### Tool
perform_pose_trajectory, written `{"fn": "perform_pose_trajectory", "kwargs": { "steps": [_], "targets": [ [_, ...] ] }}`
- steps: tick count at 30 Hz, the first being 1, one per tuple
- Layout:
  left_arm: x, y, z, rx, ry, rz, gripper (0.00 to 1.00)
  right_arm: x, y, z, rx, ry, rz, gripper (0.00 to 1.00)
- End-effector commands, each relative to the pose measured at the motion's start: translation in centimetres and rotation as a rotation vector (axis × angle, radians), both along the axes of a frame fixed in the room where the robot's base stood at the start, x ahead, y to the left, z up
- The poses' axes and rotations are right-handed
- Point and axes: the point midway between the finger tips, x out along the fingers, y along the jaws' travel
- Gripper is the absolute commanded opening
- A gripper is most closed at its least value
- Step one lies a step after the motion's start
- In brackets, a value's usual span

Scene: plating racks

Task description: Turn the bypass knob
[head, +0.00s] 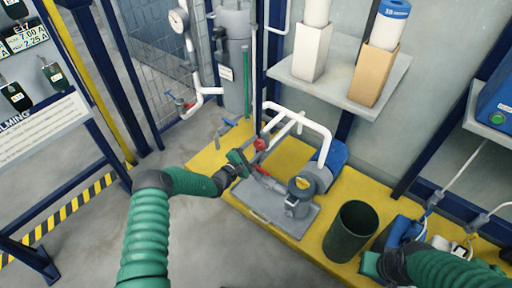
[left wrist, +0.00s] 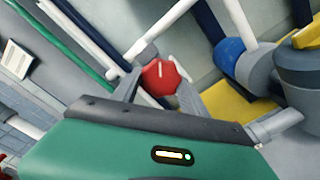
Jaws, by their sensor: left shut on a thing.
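The red bypass knob (head: 260,145) sits on the pipework behind the pump, by the white pipes. In the left wrist view the red knob (left wrist: 160,79) has a pale line on its face and lies between the two grey fingers. My left gripper (head: 249,156) is shut on this knob. The fingers (left wrist: 161,90) sit on either side of it. My right gripper (head: 378,256) is low at the right, beside the dark green bin; its fingers are not clear.
A grey pump (head: 298,196) with a yellow-topped part stands on a yellow platform (head: 330,262). White pipes (head: 300,118) rise close behind the knob. A dark green bin (head: 350,231) stands to the right. A shelf (head: 345,85) with filter boxes is above.

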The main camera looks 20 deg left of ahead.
Motion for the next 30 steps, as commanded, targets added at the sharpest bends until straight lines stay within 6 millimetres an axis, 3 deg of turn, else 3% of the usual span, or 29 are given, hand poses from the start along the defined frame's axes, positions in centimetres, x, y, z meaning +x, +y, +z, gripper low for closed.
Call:
{"fn": "perform_pose_trajectory", "kwargs": {
  "steps": [1, 2, 7, 15, 19, 23, 30],
  "targets": [
    [-0.2, -0.2, -0.5, 0.000, 0.009, -0.005, 0.11, 0.0, 0.0, 0.0, 0.000, 0.000, 0.000, 0.00],
    [-0.2, -0.2, -0.5, 0.000, 0.009, -0.005, 0.52, 0.0, 0.0, 0.0, 0.000, 0.000, 0.000, 0.00],
    [-0.2, -0.2, -0.3, -0.001, 0.006, -0.004, 0.73, 0.0, 0.0, 0.0, 0.000, 0.000, 0.000, 0.00],
    [-0.1, -0.1, -0.1, -0.001, 0.004, -0.002, 0.73, 0.0, 0.0, 0.0, 0.000, 0.000, 0.000, 0.00],
    [-1.1, 0.4, 0.2, -0.002, 0.004, -0.001, 0.73, 0.0, 0.0, 0.9, 0.000, 0.000, 0.000, 0.00],
    [-3.9, 1.5, 0.5, -0.003, 0.008, 0.002, 0.73, 0.0, 0.0, 2.8, 0.000, 0.000, 0.000, 0.00],
    [-10.6, 3.8, 0.3, -0.005, 0.009, 0.001, 0.73, 0.0, 0.0, 6.0, 0.000, 0.000, 0.000, 0.00]
  ]
}}
